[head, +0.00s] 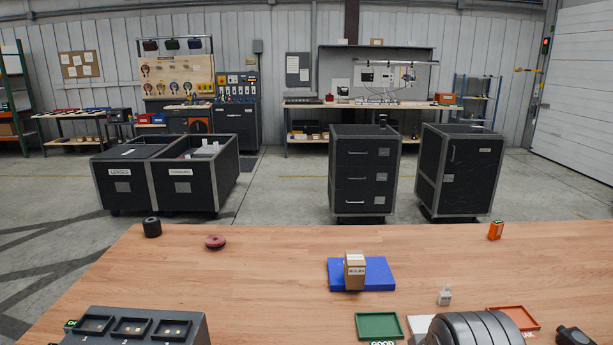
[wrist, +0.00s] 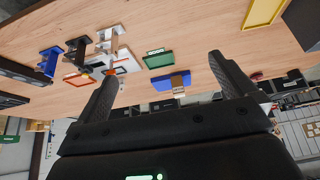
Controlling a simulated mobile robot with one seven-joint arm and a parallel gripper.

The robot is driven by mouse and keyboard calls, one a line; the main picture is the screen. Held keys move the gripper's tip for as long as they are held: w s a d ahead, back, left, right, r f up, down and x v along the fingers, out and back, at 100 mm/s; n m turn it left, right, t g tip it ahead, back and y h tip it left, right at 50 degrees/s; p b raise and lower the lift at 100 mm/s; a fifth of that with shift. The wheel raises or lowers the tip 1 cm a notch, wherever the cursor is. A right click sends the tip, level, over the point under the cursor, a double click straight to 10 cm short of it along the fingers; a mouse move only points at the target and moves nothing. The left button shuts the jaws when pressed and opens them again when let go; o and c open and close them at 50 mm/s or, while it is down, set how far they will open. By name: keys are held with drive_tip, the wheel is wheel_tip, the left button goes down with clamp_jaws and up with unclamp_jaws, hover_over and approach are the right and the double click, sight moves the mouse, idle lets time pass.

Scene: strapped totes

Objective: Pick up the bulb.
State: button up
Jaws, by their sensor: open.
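No bare bulb can be made out. A small brown carton (head: 355,272), with a label that seems to read "BULBS", stands upright on a blue mat (head: 381,274) on the wooden table. The carton (wrist: 179,84) and the blue mat (wrist: 161,83) also show in the wrist view, beyond the space between my fingers. My gripper (wrist: 163,68) is open with nothing between its fingers. It is apart from the carton. In the head view the gripper itself is not clear; part of my arm covers the front right of the table.
A green tray (head: 380,326) labelled "GOOD" and a red tray (head: 512,318) lie near the front. A small grey object (head: 444,297) stands right of the mat. A dark slotted block (head: 140,326), black cylinder (head: 152,228), red disc (head: 215,242) and orange box (head: 496,230) are spaced around. The table's left middle is clear.

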drive_tip(key=shift+s+f, duration=0.15)
drive_tip(key=c, duration=1)
drive_tip(key=g, duration=0.1)
hover_over(446, 294)
drive_tip(key=s, duration=0.2)
wheel_tip(446, 294, down, 13)
drive_tip(key=shift+m, duration=0.3)
drive_tip(key=x, duration=0.4)
drive_tip(key=shift+a+f, duration=0.15)
drive_tip(key=shift+f, duration=0.25)
drive_tip(key=shift+s+d+x, duration=0.1)
drive_tip(key=shift+d+x, duration=0.1)
drive_tip(key=shift+x, duration=1.1)
drive_tip(key=shift+s+d+x, duration=0.1)
drive_tip(key=shift+d+x, duration=0.1)
drive_tip(key=shift+x, duration=1.15)
